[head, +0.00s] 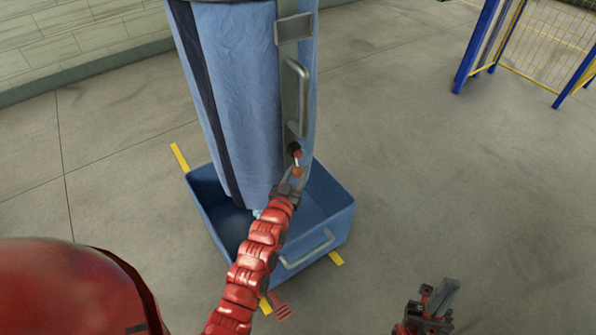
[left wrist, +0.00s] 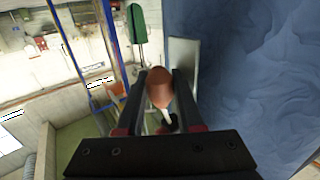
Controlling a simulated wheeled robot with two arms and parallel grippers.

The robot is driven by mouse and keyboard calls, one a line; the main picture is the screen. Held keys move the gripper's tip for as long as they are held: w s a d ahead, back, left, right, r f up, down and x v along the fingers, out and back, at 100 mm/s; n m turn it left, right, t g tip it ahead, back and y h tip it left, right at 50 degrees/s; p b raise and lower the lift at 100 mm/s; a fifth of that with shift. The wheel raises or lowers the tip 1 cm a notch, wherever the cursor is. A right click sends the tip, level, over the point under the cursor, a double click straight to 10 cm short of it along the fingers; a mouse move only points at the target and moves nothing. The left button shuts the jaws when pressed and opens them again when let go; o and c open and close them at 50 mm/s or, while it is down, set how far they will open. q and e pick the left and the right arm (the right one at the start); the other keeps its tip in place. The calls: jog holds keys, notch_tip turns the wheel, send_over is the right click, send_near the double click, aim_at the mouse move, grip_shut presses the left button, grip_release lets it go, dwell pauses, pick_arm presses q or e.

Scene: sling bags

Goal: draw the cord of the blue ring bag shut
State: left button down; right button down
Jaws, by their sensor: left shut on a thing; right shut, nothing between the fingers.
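The blue bag (head: 240,95) hangs upright with a dark stripe and a grey strip down its side. Its blue fabric (left wrist: 250,80) fills the right of the left wrist view. My left gripper (head: 292,178) is shut on an orange-brown cord knob (left wrist: 159,88) beside the bag's lower part. A short pale cord (left wrist: 165,117) runs from the knob to a dark fitting (head: 294,149) on the grey strip. The bag's bottom opening is hidden. My right gripper (head: 442,292) is shut and empty, low at the right, away from the bag.
An open blue bin (head: 335,222) with a grey handle stands under the bag, yellow floor marks around it. A grey handle (head: 302,95) juts from the bag's strip. A blue-framed mesh rack (head: 545,45) stands far right. The floor between is clear.

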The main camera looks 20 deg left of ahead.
dwell(0.7)
pick_arm(q)
notch_tip(320, 180, down, 11)
jog(key=b, duration=0.7)
jog(key=c, duration=0.8)
grip_release()
jog(key=shift+s, duration=0.1)
jog(key=shift+c, duration=0.2)
jog(key=shift+r, duration=0.1)
jog(key=shift+r, duration=0.1)
jog(key=s, duration=1.7)
jog(key=shift+s+a, duration=0.15)
jog(key=shift+a, duration=0.15)
